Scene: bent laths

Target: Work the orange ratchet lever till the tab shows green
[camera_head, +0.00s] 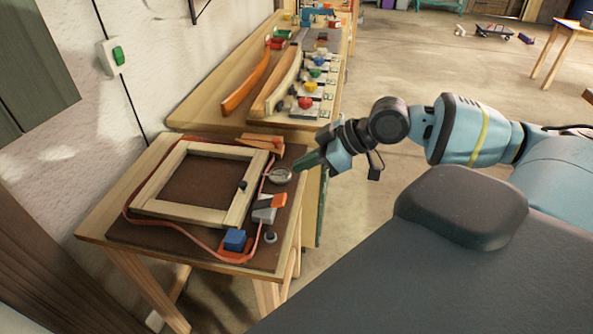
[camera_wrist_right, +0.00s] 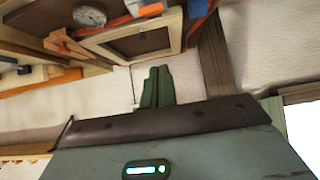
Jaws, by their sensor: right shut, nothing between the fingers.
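The orange ratchet lever (camera_head: 272,200) sits on a pale grey ratchet body (camera_head: 264,215) at the right side of the small table, by the wooden frame (camera_head: 171,206). A reddish strap (camera_head: 126,220) runs around the frame. A round dial (camera_head: 281,175) lies behind the lever. I cannot make out the tab or its colour. My right gripper (camera_head: 299,164) is shut and empty, just above and beyond the dial, apart from the lever. Its green fingers (camera_wrist_right: 156,87) are together in the right wrist view, where the lever (camera_wrist_right: 143,5) is cut by the top edge. My left gripper is out of view.
A blue block (camera_head: 235,240) on an orange base stands at the frame's near corner. A longer bench (camera_head: 205,110) behind holds bent laths (camera_head: 247,83) and coloured clamps. A wall with a green switch (camera_head: 118,55) borders the left. Open floor lies right.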

